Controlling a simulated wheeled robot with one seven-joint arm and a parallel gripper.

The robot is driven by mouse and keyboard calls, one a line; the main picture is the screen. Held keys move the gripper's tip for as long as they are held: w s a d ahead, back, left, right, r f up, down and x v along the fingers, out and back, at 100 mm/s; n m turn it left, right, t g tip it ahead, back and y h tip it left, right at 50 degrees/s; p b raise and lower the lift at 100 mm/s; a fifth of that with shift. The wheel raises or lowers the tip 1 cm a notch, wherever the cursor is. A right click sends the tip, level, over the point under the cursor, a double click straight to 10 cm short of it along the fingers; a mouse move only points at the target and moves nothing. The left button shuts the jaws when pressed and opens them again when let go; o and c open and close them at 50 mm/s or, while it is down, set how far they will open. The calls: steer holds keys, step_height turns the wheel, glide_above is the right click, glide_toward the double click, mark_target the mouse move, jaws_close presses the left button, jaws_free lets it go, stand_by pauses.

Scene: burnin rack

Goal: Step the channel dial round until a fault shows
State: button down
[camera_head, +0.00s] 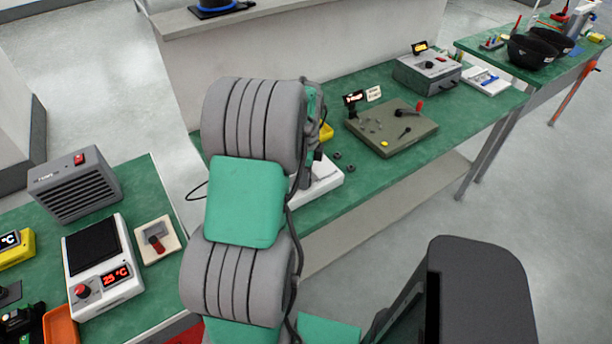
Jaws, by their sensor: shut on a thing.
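My grey and green arm fills the middle of the view and covers much of the near end of the long green bench. A small dark part of my gripper (317,155) shows past the arm's right edge, low over a white box (325,178) on that bench. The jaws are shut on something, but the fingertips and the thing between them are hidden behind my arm. Most of the white box is hidden too. I cannot make out the channel dial or any fault sign on it. A bit of yellow (326,132) shows just behind the gripper.
A grey-green panel (410,145) with a red-tipped lever and small parts lies right of my arm. Behind it stands a grey box (428,72) with an amber display. At left, a heater (75,185) and a white 25 °C unit (103,290) occupy another bench.

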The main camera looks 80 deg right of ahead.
steer(key=c, duration=1.1)
jaws_free()
steer(key=shift+r, duration=0.1)
step_height(320, 180, up, 8)
steer(key=shift+f+b, duration=0.15)
steer(key=shift+b, duration=0.25)
